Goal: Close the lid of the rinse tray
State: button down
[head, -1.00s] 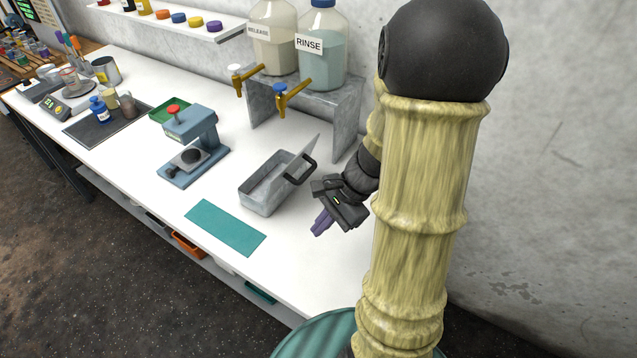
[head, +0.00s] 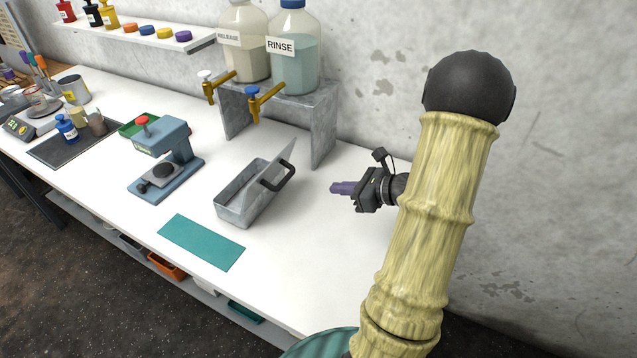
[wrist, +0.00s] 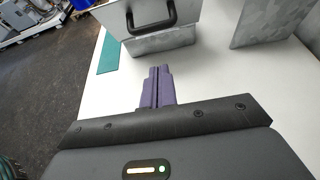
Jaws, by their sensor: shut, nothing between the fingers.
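The rinse tray (head: 236,205) is a grey metal box on the white table, in the middle of the head view. Its lid (head: 284,165) stands raised and tilted along the tray's right side, with a dark handle (head: 278,175) on its outer face. The tray also shows at the top of the wrist view (wrist: 160,42), with the lid (wrist: 120,18) and handle (wrist: 152,14) facing me. My gripper (head: 335,187) is to the right of the lid, apart from it, above the table and pointing left. Its purple fingers (wrist: 158,75) are shut and empty.
A grey stand (head: 322,135) holding the release and rinse bottles (head: 294,55) is behind the tray. A blue-grey press (head: 165,160) stands to the left. A teal mat (head: 201,242) lies in front. The table between gripper and tray is clear.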

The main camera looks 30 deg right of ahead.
aim_at(289, 179)
jog(key=a+r+b+x, duration=0.1)
jog(key=r+x, duration=0.1)
jog(key=x, duration=1)
jog(key=shift+w+r, duration=0.3)
jog(key=shift+w, duration=0.15)
jog(key=shift+a+r, duration=0.1)
jog(key=shift+a, duration=0.05)
dwell(0.5)
